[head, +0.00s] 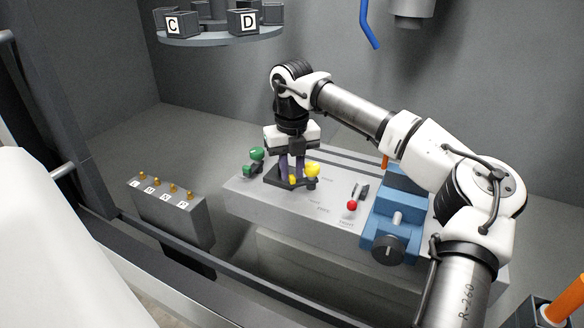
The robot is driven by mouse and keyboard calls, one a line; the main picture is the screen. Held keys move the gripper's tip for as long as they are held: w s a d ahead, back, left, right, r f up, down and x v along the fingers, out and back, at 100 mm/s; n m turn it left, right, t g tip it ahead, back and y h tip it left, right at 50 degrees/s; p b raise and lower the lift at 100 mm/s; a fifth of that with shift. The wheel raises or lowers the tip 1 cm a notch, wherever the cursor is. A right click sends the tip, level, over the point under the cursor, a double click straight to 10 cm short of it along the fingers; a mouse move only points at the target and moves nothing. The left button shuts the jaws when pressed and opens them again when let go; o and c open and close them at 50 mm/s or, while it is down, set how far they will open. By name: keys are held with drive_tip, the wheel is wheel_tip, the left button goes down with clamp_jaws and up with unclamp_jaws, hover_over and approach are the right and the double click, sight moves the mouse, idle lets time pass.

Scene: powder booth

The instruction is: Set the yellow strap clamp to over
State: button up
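The yellow strap clamp shows as a round yellow knob (313,169) on a dark base, on the grey bench block. A smaller yellow patch (292,180) shows at my gripper's fingertips, over a dark plate. The gripper partly hides the clamp's arm, so I cannot read the clamp's setting.
A green-knobbed clamp (256,154) stands left of the gripper, and a red-knobbed one (352,205) to the right. A blue vise (390,229) is right of those. A grey box with several brass pegs (174,188) is at left. A round shelf (220,37) with lettered bins hangs above.

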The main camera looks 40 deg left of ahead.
drive_tip(key=shift+f, duration=0.5)
clamp_jaws()
drive_tip(key=shift+w+a+m+b, duration=0.25)
drive_tip(key=shift+a+m+b, duration=0.05)
drive_tip(key=shift+m, duration=0.4)
drive_tip(key=m, duration=0.1)
drive_tip(key=w+a+m, duration=0.1)
drive_tip(key=m, duration=0.1)
unclamp_jaws()
